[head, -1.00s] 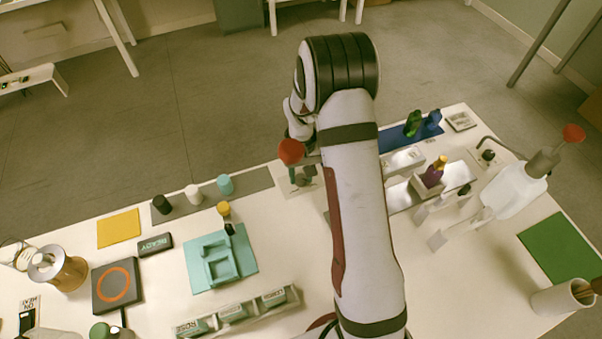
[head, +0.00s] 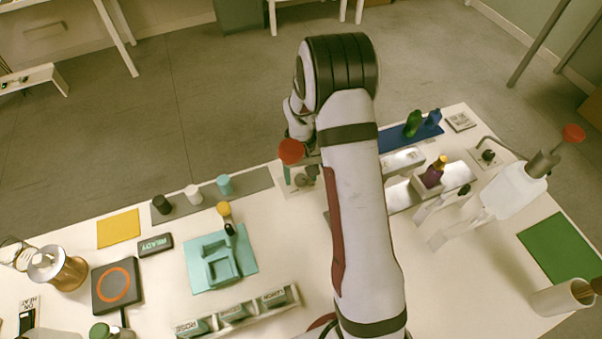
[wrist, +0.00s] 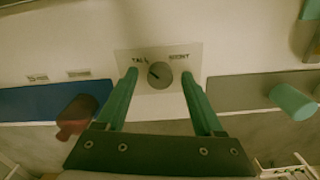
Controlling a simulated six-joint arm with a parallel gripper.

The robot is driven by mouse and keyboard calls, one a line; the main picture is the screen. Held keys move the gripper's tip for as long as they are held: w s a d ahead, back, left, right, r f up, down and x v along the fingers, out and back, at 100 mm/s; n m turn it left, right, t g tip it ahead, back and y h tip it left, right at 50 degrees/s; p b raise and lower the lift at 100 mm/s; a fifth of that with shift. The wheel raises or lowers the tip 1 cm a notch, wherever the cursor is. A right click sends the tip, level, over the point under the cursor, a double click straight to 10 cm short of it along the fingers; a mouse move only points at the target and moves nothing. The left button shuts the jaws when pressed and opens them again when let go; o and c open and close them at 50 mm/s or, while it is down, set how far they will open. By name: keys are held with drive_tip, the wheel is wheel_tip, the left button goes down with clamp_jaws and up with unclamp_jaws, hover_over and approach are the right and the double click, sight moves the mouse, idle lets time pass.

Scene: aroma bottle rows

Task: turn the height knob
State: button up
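The height knob (wrist: 160,75) is a round grey knob with a dark pointer mark on a pale plate (wrist: 183,58). The plate carries the words TALL and SHORT, and the pointer leans toward the TALL side. My gripper (wrist: 159,74) is open, with one green finger on each side of the knob. Gaps show between the fingers and the knob in the wrist view; I see no contact. In the head view the plate (head: 312,187) lies at the table's far edge, partly hidden by my arm and gripper (head: 297,180).
In the wrist view, a blue mat (wrist: 30,104) with a reddish-brown item (wrist: 75,118) lies left of the knob. A teal cap (wrist: 292,102) stands on a grey strip (wrist: 235,90) to the right. Bare table surrounds the plate.

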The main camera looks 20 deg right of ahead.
drive_tip(key=shift+r, duration=0.1)
wheel_tip(320, 180, up, 16)
idle(0.5)
wheel_tip(320, 180, up, 5)
drive_tip(key=m+t, duration=0.1)
drive_tip(key=m, duration=0.1)
hover_over(301, 178)
drive_tip(key=s+d, duration=0.2)
drive_tip(key=s+r+m+t+h, duration=0.1)
drive_tip(key=s+r+m, duration=0.1)
drive_tip(key=s+r, duration=0.1)
drive_tip(key=s+d+r+m+t+h, duration=0.1)
drive_tip(key=s+r, duration=0.2)
drive_tip(key=s, duration=0.2)
drive_tip(key=s+r+m+t+h, duration=0.1)
drive_tip(key=s+r+m+t, duration=0.1)
drive_tip(key=s+r, duration=0.1)
drive_tip(key=shift+s+d+m, duration=0.25)
drive_tip(key=shift+s+m, duration=0.05)
drive_tip(key=shift+s, duration=0.3)
drive_tip(key=s+a+f+n+g+y, duration=0.4)
drive_tip(key=s+a+f, duration=0.5)
drive_tip(key=s+a, duration=0.4)
drive_tip(key=shift+s+a+g+y, duration=0.2)
drive_tip(key=shift+a+g+y, duration=0.2)
drive_tip(key=shift+a+g, duration=0.3)
